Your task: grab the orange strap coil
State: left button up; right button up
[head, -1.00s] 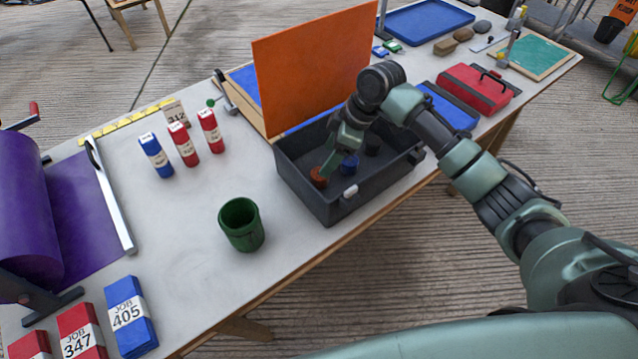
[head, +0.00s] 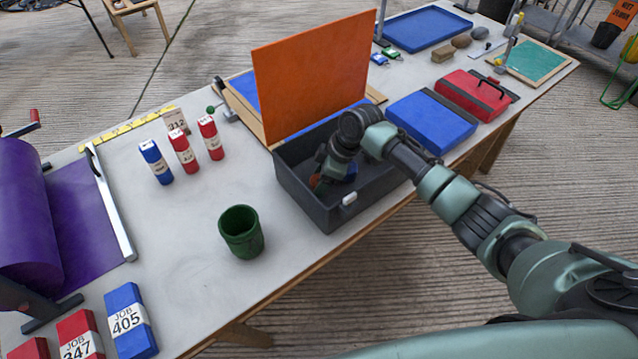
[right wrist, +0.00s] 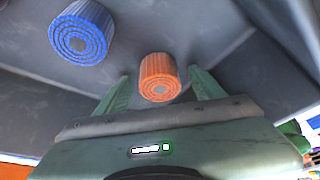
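The orange strap coil (right wrist: 158,78) lies inside the grey box (head: 325,211) with the raised orange lid (head: 312,75). In the right wrist view the coil is between the two green fingertips of my right gripper (right wrist: 157,88), with small gaps on both sides. The gripper is open and reaches down into the box. In the head view a small orange patch of the coil (head: 316,184) shows beside the gripper (head: 322,182), and the rest is hidden. A blue strap coil (right wrist: 80,31) lies to the left in the right wrist view. My left gripper is out of view.
The box walls stand close around my right gripper. A green cup (head: 241,232) is left of the box. A blue case (head: 432,121) and a red case (head: 474,92) are to the right. Red and blue packets stand further left.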

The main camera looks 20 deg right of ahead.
grip_shut()
jog(key=shift+r, duration=0.1)
notch_tip(320, 180, up, 20)
jog(key=b, duration=0.1)
dwell(0.4)
